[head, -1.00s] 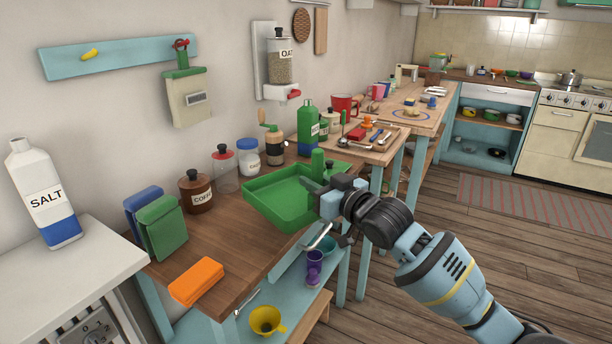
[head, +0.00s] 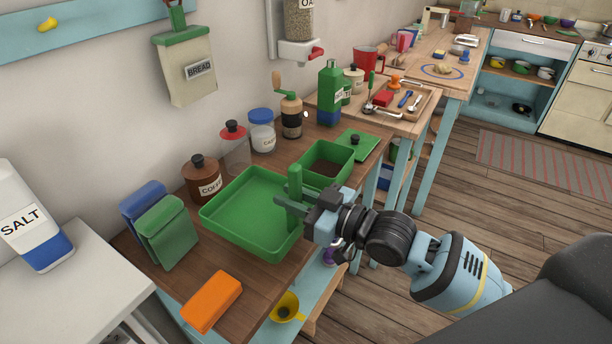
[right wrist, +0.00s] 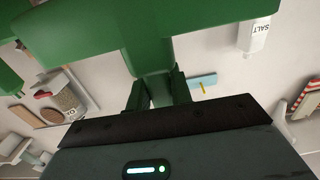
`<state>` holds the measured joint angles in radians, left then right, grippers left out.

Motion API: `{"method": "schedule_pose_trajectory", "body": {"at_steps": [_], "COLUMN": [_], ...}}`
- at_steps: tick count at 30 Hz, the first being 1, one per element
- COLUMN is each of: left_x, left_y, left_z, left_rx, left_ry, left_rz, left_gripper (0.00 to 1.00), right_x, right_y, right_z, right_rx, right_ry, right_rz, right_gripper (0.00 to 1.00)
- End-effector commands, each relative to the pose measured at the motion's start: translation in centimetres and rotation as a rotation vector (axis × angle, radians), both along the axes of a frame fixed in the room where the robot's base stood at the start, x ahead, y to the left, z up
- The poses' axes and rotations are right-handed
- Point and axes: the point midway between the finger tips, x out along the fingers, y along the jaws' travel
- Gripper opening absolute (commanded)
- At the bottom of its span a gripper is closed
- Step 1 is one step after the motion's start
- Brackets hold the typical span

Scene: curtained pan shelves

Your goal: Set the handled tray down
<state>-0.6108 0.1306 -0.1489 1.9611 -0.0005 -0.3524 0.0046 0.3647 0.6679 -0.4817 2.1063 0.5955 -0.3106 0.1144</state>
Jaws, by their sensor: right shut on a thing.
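The handled tray (head: 250,205) is green and shallow, with an upright handle (head: 295,196) on its right side. In the head view it is level over the wooden counter, right of the green and blue upright packs. I cannot tell whether its underside touches the counter. My right gripper (head: 288,200) is shut on the handle, reaching in from the right. In the right wrist view the green handle (right wrist: 150,62) runs between the fingers, and large green parts fill the top. My left gripper is not in view.
An orange block (head: 211,301) lies in front of the tray. A coffee jar (head: 201,178) and other jars stand behind it. Bare counter (head: 170,275) shows left of the orange block.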

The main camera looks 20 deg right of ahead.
Motion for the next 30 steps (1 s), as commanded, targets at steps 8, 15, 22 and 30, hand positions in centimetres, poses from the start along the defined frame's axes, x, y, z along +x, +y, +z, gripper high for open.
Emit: {"method": "schedule_pose_trajectory", "body": {"at_steps": [8,15,22,30], "left_x": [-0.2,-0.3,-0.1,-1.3], "left_y": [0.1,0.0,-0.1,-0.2], "left_z": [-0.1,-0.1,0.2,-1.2], "left_rx": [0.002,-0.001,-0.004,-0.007], "left_ry": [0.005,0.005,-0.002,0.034], "left_rz": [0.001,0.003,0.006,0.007], "left_gripper": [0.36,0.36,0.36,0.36], "right_x": [-1.0,-0.9,-0.9,-0.9], "right_y": [0.7,0.7,0.7,0.7], "right_z": [0.0,0.0,-0.4,-3.1], "right_rx": [0.009,0.008,0.007,0.008], "right_ry": [0.001,0.000,0.002,0.009], "right_rz": [0.022,0.021,0.020,0.020], "right_gripper": [0.00,0.00,0.00,0.00]}}
